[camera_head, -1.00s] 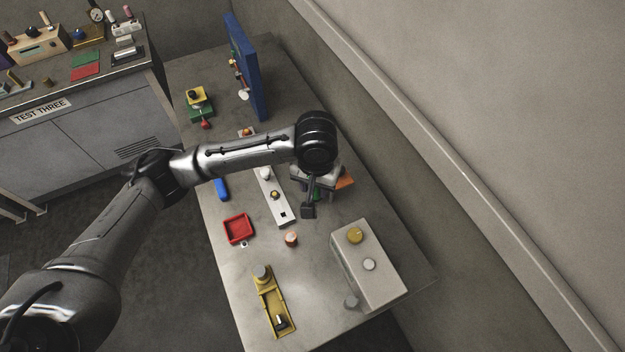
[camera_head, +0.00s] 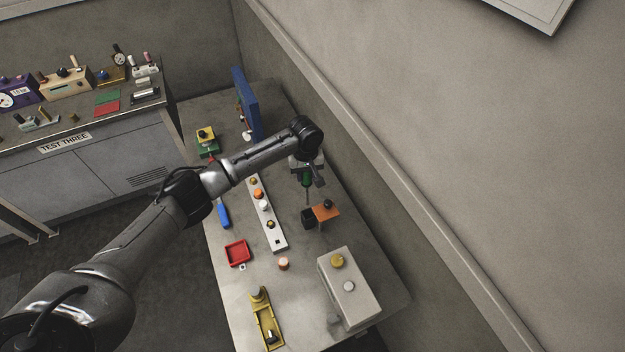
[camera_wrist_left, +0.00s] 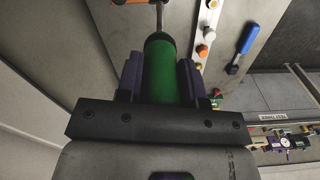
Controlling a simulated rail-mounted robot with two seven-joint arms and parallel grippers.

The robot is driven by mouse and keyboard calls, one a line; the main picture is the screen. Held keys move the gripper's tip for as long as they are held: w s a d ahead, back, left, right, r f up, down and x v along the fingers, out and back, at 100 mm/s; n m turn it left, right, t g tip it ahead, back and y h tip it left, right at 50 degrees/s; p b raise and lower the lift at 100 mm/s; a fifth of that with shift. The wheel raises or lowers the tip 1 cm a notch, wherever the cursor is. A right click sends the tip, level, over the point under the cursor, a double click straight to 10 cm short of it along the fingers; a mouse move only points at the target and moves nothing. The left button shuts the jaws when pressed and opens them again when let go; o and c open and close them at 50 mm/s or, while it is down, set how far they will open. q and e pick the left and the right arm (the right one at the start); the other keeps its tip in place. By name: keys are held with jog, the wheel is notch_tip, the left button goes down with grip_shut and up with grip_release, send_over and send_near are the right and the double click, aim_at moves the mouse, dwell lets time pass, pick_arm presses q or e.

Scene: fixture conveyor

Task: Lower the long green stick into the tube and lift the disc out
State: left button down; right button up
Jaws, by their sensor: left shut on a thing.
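My left gripper (camera_head: 306,171) is shut on the green handle of the stick (camera_head: 307,182). The stick points downward, with a thin grey rod below its handle. In the left wrist view the green handle (camera_wrist_left: 160,72) sits between the two fingers of my left gripper (camera_wrist_left: 161,78). A dark, open-looking piece (camera_head: 309,217) stands on the table just below and near the rod, beside an orange plate (camera_head: 326,212) with a black knob. It may be the tube; I cannot tell. I cannot make out the disc. My right gripper is not in view.
A white strip with knobs (camera_head: 277,232), a blue-handled tool (camera_head: 223,214) and a red tray (camera_head: 237,252) lie left of the stick. A grey box (camera_head: 350,290) and a yellow fixture (camera_head: 266,322) stand nearer. A blue panel (camera_head: 247,105) stands behind.

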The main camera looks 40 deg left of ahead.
aim_at(308, 186)
pick_arm(q)
jog(key=shift+w+r, duration=0.1)
jog(key=shift+w, duration=0.15)
jog(key=shift+r+p, duration=0.2)
jog(key=shift+p, duration=0.65)
notch_tip(308, 186, down, 4)
jog(key=shift+r+b, duration=0.1)
jog(key=shift+b, duration=0.8)
jog(key=shift+f+b, duration=0.65)
jog(key=shift+f, duration=1.3)
jog(key=shift+f, duration=0.1)
